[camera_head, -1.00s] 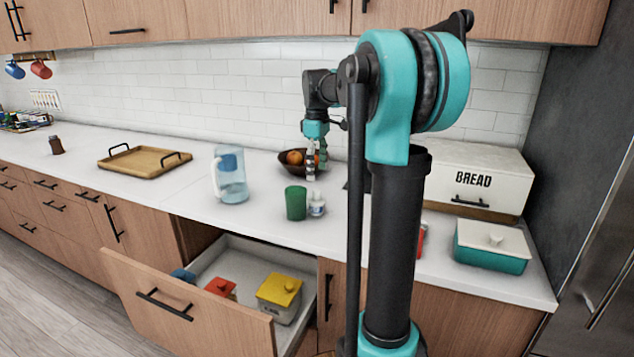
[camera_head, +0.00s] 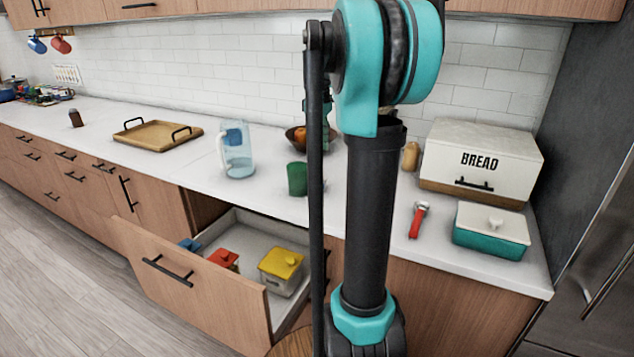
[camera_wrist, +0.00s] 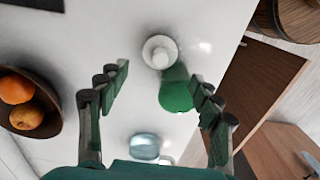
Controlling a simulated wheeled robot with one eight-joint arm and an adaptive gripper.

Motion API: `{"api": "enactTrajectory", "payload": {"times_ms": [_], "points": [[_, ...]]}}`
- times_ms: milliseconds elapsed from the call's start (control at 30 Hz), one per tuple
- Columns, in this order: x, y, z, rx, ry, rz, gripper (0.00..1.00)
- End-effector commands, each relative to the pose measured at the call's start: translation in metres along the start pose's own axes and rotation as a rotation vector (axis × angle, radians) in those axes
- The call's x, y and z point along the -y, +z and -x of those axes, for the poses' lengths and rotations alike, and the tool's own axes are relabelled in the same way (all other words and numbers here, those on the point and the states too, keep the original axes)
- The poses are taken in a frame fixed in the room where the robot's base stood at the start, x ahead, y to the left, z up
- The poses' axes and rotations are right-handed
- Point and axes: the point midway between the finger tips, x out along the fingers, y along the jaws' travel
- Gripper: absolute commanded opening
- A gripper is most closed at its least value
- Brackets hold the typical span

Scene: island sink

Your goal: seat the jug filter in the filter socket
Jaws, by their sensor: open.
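The clear jug (camera_head: 240,160) stands on the counter with a blue insert (camera_head: 233,137) in its upper part; the socket's opening cannot be made out. The jug also shows in the wrist view (camera_wrist: 145,147), partly cut by my wrist. A small white round-topped piece (camera_wrist: 159,52), possibly the jug filter, stands upright beside a green cup (camera_wrist: 175,92).
A fruit bowl (camera_wrist: 37,102) is left of my gripper in the wrist view. An open drawer (camera_head: 190,290) with lidded boxes juts out below the counter. A wooden tray (camera_head: 158,134), a bread box (camera_head: 478,165), a teal box (camera_head: 490,232) and a red-handled tool (camera_head: 418,219) share the counter.

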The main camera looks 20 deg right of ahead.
Motion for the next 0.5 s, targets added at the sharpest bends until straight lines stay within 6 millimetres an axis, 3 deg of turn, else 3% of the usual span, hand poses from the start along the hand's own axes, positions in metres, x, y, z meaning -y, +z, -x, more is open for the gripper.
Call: {"api": "enactTrajectory", "payload": {"times_ms": [200, 500], "points": [[0.0, 0.0, -0.041, 0.0, 0.0, 0.0, 0.65], [0.0, 0.0, -0.064, 0.0, 0.0, 0.0, 0.65]]}}
